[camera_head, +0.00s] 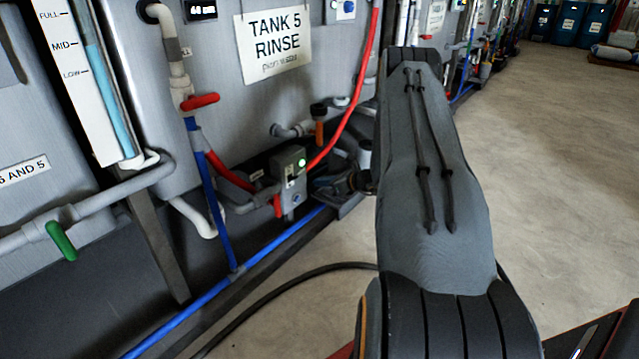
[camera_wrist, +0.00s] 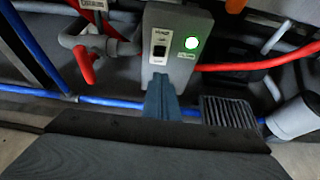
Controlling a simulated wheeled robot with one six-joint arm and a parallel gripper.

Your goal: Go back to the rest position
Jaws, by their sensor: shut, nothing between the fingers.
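My gripper (camera_wrist: 159,80) is shut and empty in the wrist view, its blue-grey fingers pointing at the lower part of a grey control box (camera_wrist: 178,68). Whether the fingertips touch the box cannot be told. The box has a dark switch (camera_wrist: 159,50) and a lit green lamp (camera_wrist: 192,43). In the head view the same box (camera_head: 288,182) sits low beside the tank, with my gripper (camera_head: 318,188) just to its right. My arm reaches forward across the middle of the head view and hides part of the floor and wall behind it.
The tank with the sign "TANK 5 RINSE" (camera_head: 275,42) stands at left. A red hose (camera_head: 350,105), a blue pipe (camera_head: 190,312) and a red-handled valve (camera_head: 200,101) run close by. A black hose (camera_head: 290,275) lies on the floor. Open floor (camera_head: 560,170) is at right, with blue drums (camera_head: 590,25) far back.

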